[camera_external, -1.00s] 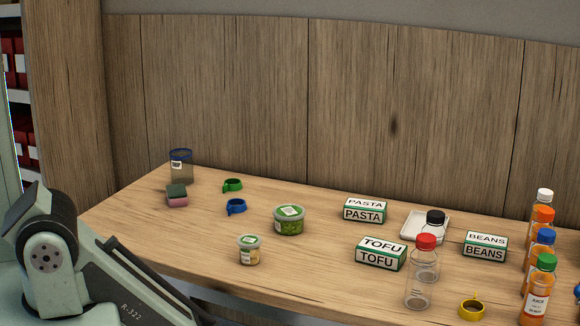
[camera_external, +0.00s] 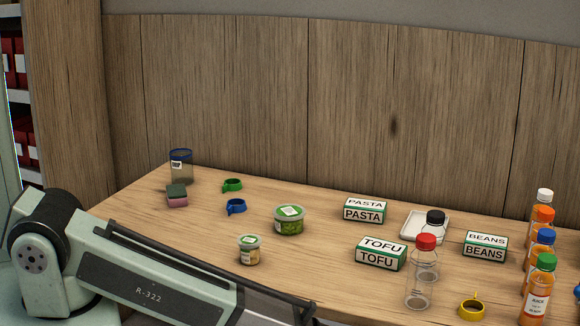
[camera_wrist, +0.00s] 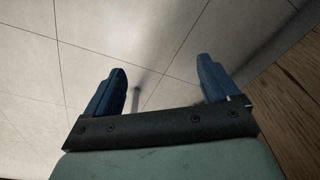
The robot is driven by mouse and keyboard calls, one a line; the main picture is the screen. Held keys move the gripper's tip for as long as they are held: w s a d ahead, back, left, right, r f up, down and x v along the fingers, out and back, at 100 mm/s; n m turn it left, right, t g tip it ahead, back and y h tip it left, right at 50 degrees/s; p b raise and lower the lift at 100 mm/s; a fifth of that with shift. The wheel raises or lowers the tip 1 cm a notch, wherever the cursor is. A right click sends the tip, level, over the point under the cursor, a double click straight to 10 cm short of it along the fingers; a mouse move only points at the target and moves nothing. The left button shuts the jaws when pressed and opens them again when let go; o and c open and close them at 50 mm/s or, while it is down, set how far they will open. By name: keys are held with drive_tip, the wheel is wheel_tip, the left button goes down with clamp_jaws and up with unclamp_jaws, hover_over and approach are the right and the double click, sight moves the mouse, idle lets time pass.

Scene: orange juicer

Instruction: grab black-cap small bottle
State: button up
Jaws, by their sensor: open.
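My gripper is outside the external view, where only my arm shows at the lower left.
The TOFU box (camera_external: 381,253), PASTA box (camera_external: 365,211) and BEANS box (camera_external: 485,246) stand around the bottles. Several coloured-cap juice bottles (camera_external: 538,290) line the right side. A yellow ring-like item (camera_external: 472,308) lies near the front. The table's front middle (camera_external: 320,270) is clear.

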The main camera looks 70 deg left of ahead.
drive_tip(key=w+d+r+t+h, duration=0.1)
drive_tip(key=w+d+r+t, duration=0.2)
drive_tip(key=w+d+r, duration=0.85)
drive_tip(key=w+d+r+m+t+h, duration=0.1)
drive_tip(key=w+d+r, duration=0.15)
drive_tip(key=r, duration=0.55)
drive_tip(key=w+d+r+h, duration=0.1)
drive_tip(key=w+d+r, duration=0.15)
drive_tip(key=r, duration=0.55)
drive_tip(key=n+y, duration=0.3)
approach(437, 227)
drive_tip(key=shift+t, duration=0.3)
drive_tip(key=shift+a+x, duration=0.3)
drive_tip(key=shift+x, duration=1.7)
drive_tip(key=shift+a+x, duration=0.3)
drive_tip(key=shift+x, duration=1.65)
drive_tip(key=shift+a+x, duration=0.25)
drive_tip(key=shift+x, duration=1.75)
drive_tip(key=shift+c, duration=0.3)
drive_tip(key=shift+r, duration=0.1)
drive_tip(key=c, duration=1.3)
